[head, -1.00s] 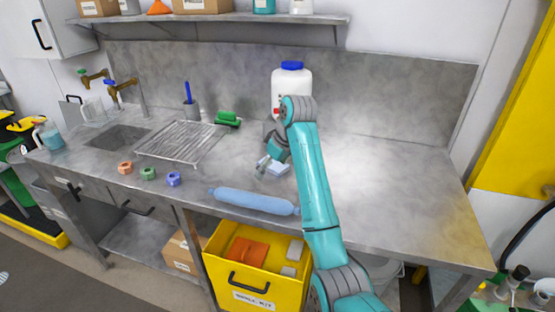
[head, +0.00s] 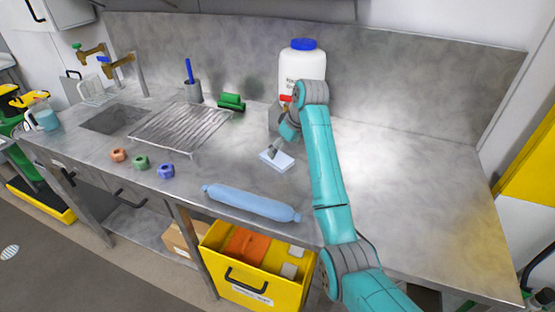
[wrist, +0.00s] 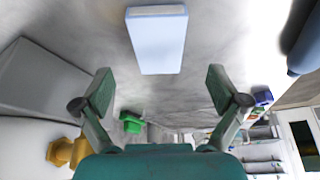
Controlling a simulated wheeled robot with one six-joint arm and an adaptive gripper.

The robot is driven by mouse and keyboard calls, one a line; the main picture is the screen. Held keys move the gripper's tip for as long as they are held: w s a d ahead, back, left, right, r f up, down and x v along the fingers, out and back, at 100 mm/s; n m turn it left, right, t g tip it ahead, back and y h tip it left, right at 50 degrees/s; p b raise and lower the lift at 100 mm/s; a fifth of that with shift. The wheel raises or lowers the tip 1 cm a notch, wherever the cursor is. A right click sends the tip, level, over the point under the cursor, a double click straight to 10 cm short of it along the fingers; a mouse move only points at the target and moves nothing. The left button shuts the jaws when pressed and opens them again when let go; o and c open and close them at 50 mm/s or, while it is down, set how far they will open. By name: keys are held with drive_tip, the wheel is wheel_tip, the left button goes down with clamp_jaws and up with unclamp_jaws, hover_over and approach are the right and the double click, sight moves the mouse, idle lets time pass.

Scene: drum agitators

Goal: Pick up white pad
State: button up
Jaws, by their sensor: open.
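The white pad (head: 283,163) is a small flat pale block lying on the steel counter. In the wrist view the pad (wrist: 157,40) lies ahead of my fingers, centred between them. My gripper (head: 274,150) is over the pad's far left side in the head view and hides part of it. In the wrist view my gripper (wrist: 160,90) has its two fingers wide apart with nothing between them. The pad looks apart from both fingers.
A pale blue cylinder (head: 250,203) lies along the counter's front edge. A white bottle with a blue lid (head: 302,70) stands behind my arm. A green brush (head: 231,102), a drain rack (head: 180,128) and several coloured nuts (head: 140,162) are to the left. The right counter is clear.

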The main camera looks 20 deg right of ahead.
sight(277, 157)
drive_tip(key=shift+w+x, duration=0.2)
drive_tip(key=shift+x, duration=2.7)
drive_tip(key=shift+r, duration=0.1)
drive_tip(key=shift+c, duration=0.3)
drive_tip(key=c, duration=1.3)
